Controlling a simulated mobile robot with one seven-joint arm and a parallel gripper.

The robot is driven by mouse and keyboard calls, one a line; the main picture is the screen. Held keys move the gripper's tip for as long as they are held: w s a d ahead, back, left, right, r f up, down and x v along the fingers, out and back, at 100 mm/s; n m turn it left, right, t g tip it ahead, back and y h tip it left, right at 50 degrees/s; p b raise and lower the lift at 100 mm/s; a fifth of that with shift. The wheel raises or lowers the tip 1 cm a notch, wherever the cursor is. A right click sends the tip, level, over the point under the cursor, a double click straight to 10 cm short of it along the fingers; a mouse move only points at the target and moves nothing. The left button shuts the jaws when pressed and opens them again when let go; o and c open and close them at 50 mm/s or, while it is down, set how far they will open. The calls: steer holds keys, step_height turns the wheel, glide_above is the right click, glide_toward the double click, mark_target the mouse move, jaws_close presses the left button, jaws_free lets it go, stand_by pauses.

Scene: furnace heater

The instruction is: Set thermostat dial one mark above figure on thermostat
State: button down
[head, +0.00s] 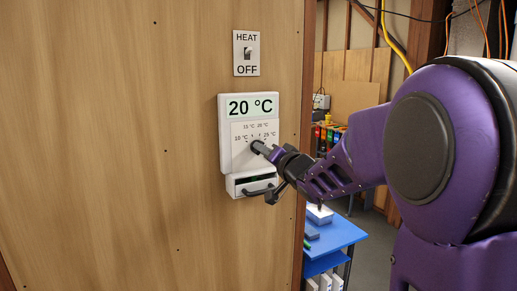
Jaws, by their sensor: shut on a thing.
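The white thermostat (224,125) is mounted on the wooden wall. Its display (251,107) reads 20 °C. Below the display is a dial face (241,128) with marks reading 10, 15, 20 and 25 °C. My gripper (261,148) reaches in from the right and is shut on the dial knob at the middle of this face. The fingers cover most of the knob, so I cannot tell which mark it points to.
A HEAT/OFF switch plate (246,53) is above the thermostat. A white housing with a dark handle (258,191) sits just below it, close under my gripper. The wall's edge is right of the thermostat, with a blue table (340,234) beyond. The wall to the left is clear.

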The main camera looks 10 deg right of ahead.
steer(key=shift+m, duration=1.7)
steer(key=c, duration=0.7)
jaws_free()
steer(key=shift+s, duration=0.1)
steer(key=v, duration=0.6)
steer(key=shift+s+d, duration=0.1)
steer(key=shift+s, duration=0.3)
